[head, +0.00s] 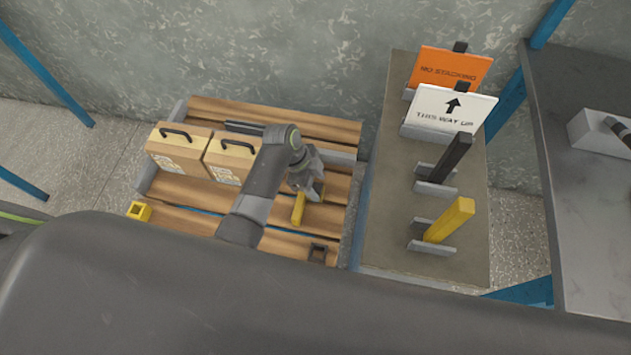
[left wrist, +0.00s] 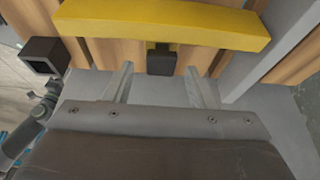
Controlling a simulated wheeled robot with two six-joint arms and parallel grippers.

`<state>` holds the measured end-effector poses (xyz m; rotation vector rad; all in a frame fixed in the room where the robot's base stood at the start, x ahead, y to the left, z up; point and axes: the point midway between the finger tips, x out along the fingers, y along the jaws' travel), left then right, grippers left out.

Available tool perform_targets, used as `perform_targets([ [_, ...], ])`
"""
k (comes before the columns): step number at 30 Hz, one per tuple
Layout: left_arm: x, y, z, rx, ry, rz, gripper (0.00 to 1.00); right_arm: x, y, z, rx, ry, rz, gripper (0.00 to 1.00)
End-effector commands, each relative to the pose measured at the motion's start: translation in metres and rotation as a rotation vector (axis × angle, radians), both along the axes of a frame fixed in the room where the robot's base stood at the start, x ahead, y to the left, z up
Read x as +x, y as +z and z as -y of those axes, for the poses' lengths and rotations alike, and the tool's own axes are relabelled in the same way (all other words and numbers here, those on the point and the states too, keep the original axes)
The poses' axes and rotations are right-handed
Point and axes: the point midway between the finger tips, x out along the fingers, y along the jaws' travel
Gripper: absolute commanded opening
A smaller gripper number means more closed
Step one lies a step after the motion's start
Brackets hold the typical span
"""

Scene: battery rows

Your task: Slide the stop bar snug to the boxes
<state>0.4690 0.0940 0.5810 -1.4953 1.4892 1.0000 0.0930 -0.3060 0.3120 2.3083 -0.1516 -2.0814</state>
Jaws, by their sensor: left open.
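The yellow stop bar (head: 298,209) lies on the wooden pallet, to the right of the boxes with a gap between. In the left wrist view the yellow bar (left wrist: 165,22) runs across the top, with a black grip (left wrist: 162,61) on its near side. My left gripper (head: 309,188) is open at the bar; its fingers (left wrist: 160,72) are apart, with the black grip between or just beyond their tips. Two cardboard boxes with black handles, a left box (head: 178,152) and a right box (head: 231,163), stand side by side. My right gripper is not in view.
A yellow square socket (head: 139,211) and a dark one (head: 318,252) sit along the pallet's near side. A grey bench (head: 405,190) at the right holds an orange sign (head: 448,70), a white sign (head: 450,108), a black bar (head: 455,160) and another yellow bar (head: 450,220).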

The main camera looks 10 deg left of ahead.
Motion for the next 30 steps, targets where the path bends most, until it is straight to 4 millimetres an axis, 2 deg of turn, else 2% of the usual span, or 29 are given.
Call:
perform_targets([
  [4, 0.000, 0.000, 0.000, 0.000, 0.000, 0.000, 0.51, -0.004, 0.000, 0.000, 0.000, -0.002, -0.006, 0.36],
  [16, 0.000, 0.001, 0.000, 0.000, 0.000, 0.000, 0.00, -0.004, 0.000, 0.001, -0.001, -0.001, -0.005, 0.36],
  [22, 0.000, 0.001, -0.005, 0.001, 0.001, -0.001, 0.00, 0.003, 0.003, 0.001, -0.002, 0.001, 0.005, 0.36],
  [26, 0.000, 0.003, -0.027, 0.004, -0.001, -0.002, 0.00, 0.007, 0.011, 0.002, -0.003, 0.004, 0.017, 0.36],
  [30, 0.000, 0.002, -0.043, 0.003, 0.001, -0.001, 0.00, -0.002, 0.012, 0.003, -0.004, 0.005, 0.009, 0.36],
])
